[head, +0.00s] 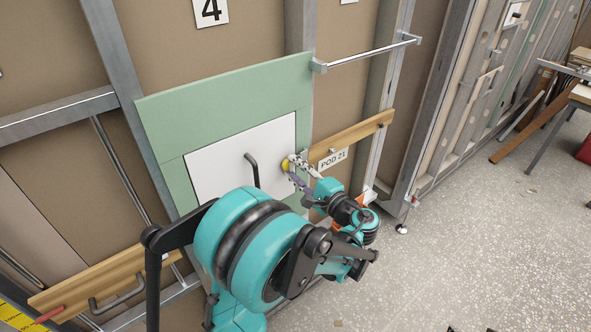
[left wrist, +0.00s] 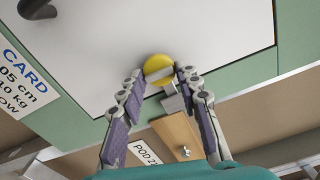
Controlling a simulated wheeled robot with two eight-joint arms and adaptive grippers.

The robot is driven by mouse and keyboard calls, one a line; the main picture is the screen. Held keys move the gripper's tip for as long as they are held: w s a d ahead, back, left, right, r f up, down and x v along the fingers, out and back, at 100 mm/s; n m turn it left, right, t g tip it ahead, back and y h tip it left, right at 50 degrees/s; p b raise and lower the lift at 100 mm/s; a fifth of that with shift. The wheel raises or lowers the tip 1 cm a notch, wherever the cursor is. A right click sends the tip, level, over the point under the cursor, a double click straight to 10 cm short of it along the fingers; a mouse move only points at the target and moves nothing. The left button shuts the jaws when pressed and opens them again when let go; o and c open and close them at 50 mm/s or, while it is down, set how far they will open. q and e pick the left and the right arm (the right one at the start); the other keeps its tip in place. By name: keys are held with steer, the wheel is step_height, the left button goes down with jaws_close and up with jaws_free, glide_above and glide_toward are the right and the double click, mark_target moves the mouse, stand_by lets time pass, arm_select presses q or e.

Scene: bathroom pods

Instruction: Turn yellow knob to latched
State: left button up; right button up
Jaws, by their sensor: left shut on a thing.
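The yellow knob (head: 286,165) sits near the right edge of a white panel (head: 225,160) set in a green board. The fingers partly hide the knob in the head view.
A black bent handle (head: 252,168) sticks out of the white panel. A wooden rail (head: 352,138) and the POD 21 label (head: 333,159) are just right of the knob. A metal bar (head: 367,51) projects above. Open floor (head: 480,230) lies to the right.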

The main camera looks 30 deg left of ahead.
arm_select(q)
steer(key=o, duration=0.9)
steer(key=v, duration=1.2)
steer(key=shift+f, duration=0.1)
